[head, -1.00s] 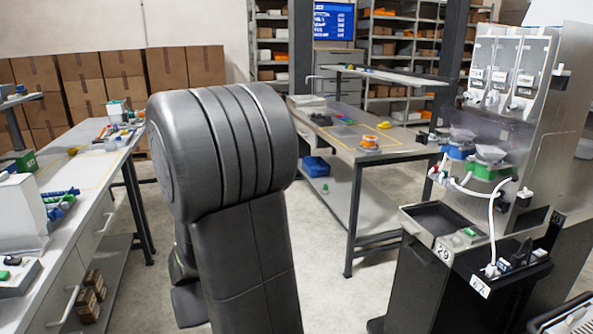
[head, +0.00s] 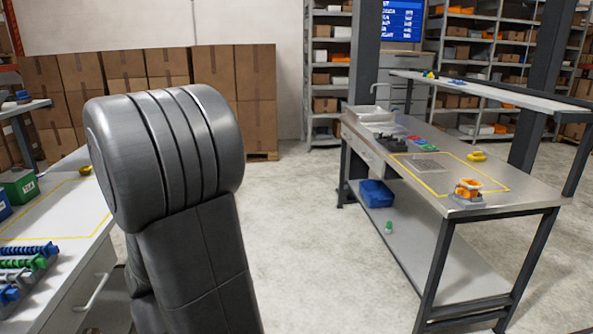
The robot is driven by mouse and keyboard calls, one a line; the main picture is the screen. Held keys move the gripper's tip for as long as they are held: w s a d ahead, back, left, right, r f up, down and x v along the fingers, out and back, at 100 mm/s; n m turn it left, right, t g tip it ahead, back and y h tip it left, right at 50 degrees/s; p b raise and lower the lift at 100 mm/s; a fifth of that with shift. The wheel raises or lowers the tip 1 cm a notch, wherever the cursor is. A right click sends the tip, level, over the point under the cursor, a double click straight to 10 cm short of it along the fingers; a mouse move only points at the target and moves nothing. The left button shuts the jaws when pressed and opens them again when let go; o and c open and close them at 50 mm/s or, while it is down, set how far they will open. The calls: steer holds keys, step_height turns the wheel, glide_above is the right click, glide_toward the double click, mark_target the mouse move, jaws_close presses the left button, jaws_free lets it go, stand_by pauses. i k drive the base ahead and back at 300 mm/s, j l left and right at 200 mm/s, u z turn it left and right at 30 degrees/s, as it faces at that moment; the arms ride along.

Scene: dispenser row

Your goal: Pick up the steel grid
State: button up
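A flat grey grid-like piece, which looks like the steel grid (head: 426,166), lies on the steel-topped workbench (head: 490,199) at the right. It is inside a yellow outline marked on the bench top. It is small in the view, so its fine detail cannot be made out. My gripper is not in view. Only a dark link of my arm shows, left of the middle, well apart from the bench.
An orange and grey fixture (head: 468,192) stands on the bench's near edge. A yellow object (head: 477,156) lies farther back. A blue bin (head: 376,193) sits on the lower shelf. Another worktable (head: 50,217) is at the left. Open floor lies between the two.

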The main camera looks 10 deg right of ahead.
mark_target(421, 164)
steer(key=i+z, duration=0.2)
steer(key=i, duration=0.35)
steer(key=i+z, duration=0.25)
steer(key=i, duration=0.3)
steer(key=i+j+z, duration=0.2)
steer(key=i, duration=0.35)
steer(key=i+l+z, duration=0.15)
steer(key=i+z, duration=0.25)
steer(key=i, duration=0.25)
steer(key=i+j+z, duration=0.1)
steer(key=i+z, duration=0.25)
steer(key=i, duration=0.3)
steer(key=i+j+z, duration=0.25)
steer(key=i+z, duration=0.15)
steer(key=i, duration=0.25)
